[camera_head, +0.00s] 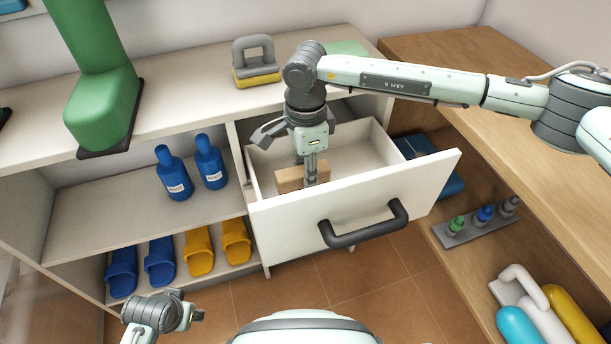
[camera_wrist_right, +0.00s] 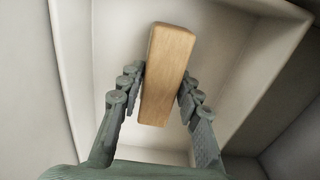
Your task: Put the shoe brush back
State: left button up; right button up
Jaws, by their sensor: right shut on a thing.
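The shoe brush shows as a plain wooden block (camera_head: 289,179) inside the open white drawer (camera_head: 370,194). It also shows in the right wrist view (camera_wrist_right: 168,70), lengthwise between the fingers. My right gripper (camera_head: 311,178) reaches down into the drawer and is shut on the brush, with a finger on each side in the wrist view (camera_wrist_right: 162,98). The brush's underside is hidden, so I cannot tell whether it touches the drawer floor. My left gripper (camera_head: 190,307) is low at the lower left, away from the drawer; its finger gap is unclear.
The drawer's front has a dark handle (camera_head: 363,226). Blue bottles (camera_head: 174,175) and blue and yellow slippers (camera_head: 199,251) fill the shelves at left. A grey-handled yellow block (camera_head: 257,72) stands on the counter. A bottle rack (camera_head: 477,225) is at right.

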jog(key=shift+f, duration=0.55)
pick_arm(q)
jog(key=shift+s+f, duration=0.15)
jog(key=shift+f, duration=0.35)
pick_arm(e)
jog(key=shift+f, duration=0.15)
jog(key=o, duration=1.1)
pick_arm(q)
jog(key=shift+r, duration=0.55)
